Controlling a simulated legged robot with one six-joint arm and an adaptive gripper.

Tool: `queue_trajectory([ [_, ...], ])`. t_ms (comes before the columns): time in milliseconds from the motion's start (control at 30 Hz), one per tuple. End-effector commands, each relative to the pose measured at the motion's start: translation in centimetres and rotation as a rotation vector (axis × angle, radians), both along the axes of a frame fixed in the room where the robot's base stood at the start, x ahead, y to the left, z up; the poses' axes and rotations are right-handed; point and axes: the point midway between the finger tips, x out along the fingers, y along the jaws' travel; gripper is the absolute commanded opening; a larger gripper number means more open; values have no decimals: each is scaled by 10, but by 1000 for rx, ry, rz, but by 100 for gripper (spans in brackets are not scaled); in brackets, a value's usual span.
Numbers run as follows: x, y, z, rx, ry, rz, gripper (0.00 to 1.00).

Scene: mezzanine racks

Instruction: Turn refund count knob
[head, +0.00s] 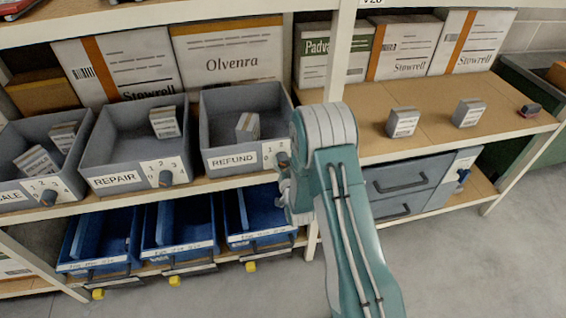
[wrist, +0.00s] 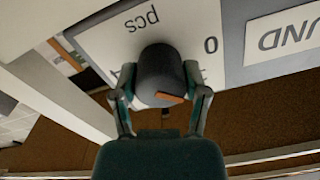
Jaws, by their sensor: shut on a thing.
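The grey refund bin (head: 222,143) stands on the middle shelf with a REFUND label and a number plate (head: 269,149) on its front. One small box lies inside it. The refund count knob (wrist: 158,68) is dark grey with an orange pointer mark. In the wrist view it sits on the white plate, which appears upside down and reads "pcs" and "0"; other digits are hidden by the knob and fingers. My gripper (wrist: 160,92) is shut on the knob, one finger on each side. In the head view, my arm partly hides the gripper and knob.
The repair bin (head: 103,159) and sale bin (head: 13,155) stand to the left, each with its own knob. Blue bins (head: 181,230) are below. Small boxes (head: 402,122) stand on the shelf to the right. A rack post (head: 338,60) rises close behind my arm.

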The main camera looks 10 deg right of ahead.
Motion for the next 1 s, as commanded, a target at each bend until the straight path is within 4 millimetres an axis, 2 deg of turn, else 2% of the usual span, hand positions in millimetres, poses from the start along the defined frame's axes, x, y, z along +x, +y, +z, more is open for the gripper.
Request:
queue_trajectory([
  [300, 1, 0, 1, 0, -2, 0, 11],
  [333, 1, 0, 1, 0, -2, 0, 68],
  [400, 1, 0, 1, 0, -2, 0, 93],
  [833, -1, 0, 1, 0, -1, 0, 93],
  [1000, -20, 0, 0, -1, 2, 0, 93],
])
